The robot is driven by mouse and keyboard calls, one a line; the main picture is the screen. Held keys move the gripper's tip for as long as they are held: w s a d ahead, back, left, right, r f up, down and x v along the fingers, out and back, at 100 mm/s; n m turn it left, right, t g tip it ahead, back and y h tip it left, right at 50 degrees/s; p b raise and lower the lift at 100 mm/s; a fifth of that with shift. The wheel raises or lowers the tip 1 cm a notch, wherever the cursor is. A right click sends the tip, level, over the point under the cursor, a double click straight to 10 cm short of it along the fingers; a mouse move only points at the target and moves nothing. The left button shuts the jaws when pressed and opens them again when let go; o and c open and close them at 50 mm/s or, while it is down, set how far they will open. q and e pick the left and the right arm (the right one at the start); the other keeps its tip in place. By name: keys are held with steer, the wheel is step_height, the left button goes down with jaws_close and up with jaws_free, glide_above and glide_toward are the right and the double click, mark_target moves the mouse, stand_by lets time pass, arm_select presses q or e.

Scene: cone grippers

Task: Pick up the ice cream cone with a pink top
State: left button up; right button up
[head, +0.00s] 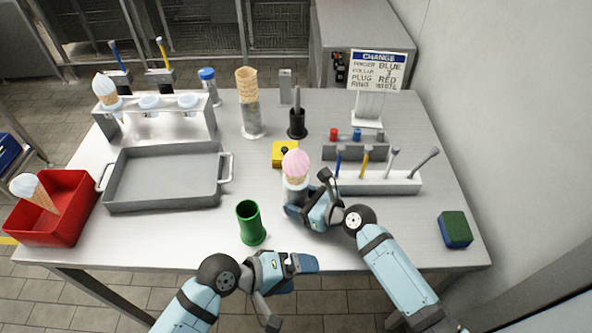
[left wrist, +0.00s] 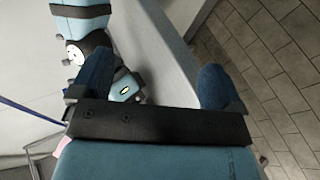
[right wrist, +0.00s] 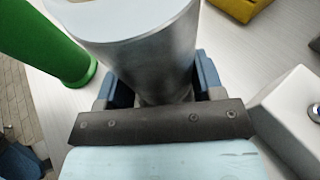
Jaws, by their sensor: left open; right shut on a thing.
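The ice cream cone with a pink top (head: 295,162) stands upright in a grey metal cylinder holder (head: 293,186) near the table's middle. Its lower part is hidden in the holder. My right gripper (head: 300,208) is shut on the holder low down. In the right wrist view the metal cylinder (right wrist: 145,50) fills the space between the fingers, and the pink top is out of that view. My left gripper (head: 288,291) is open and empty, in front of the table's front edge. In the left wrist view nothing lies between its fingers (left wrist: 155,88).
A green cup (head: 250,222) stands left of the holder. A white block with tools (head: 375,184) is close on the right, and a yellow box (head: 281,154) is behind. A grey tray (head: 165,203) and a red bin (head: 65,225) with a white-topped cone (head: 32,190) are left.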

arm_select(q)
steer(key=w+d+r+g, duration=0.1)
steer(key=w+d+r, duration=0.1)
steer(key=w+d+r+m+g, duration=0.1)
steer(key=d+r, duration=0.1)
steer(key=shift+w+r+g, duration=0.25)
steer(key=shift+w+g, duration=0.1)
steer(key=shift+g, duration=0.05)
steer(key=w+d+r+g+y, duration=0.1)
steer(key=w+r+y, duration=0.2)
steer(key=w+r, duration=0.2)
steer(key=n+t+y, duration=0.1)
steer(key=n+y, duration=0.1)
steer(key=y, duration=0.6)
glide_toward(296, 162)
steer(key=shift+w+a+f, duration=0.15)
steer(key=shift+w+a, duration=0.05)
steer(key=shift+w, duration=0.8)
step_height(296, 162, down, 6)
steer(key=shift+r, duration=0.1)
steer(key=shift+s+d+f, duration=0.1)
steer(key=shift+d+f, duration=0.05)
steer(key=shift+f, duration=1.3)
steer(key=shift+d+f, duration=0.15)
steer(key=shift+f, duration=1.35)
steer(key=c, duration=0.7)
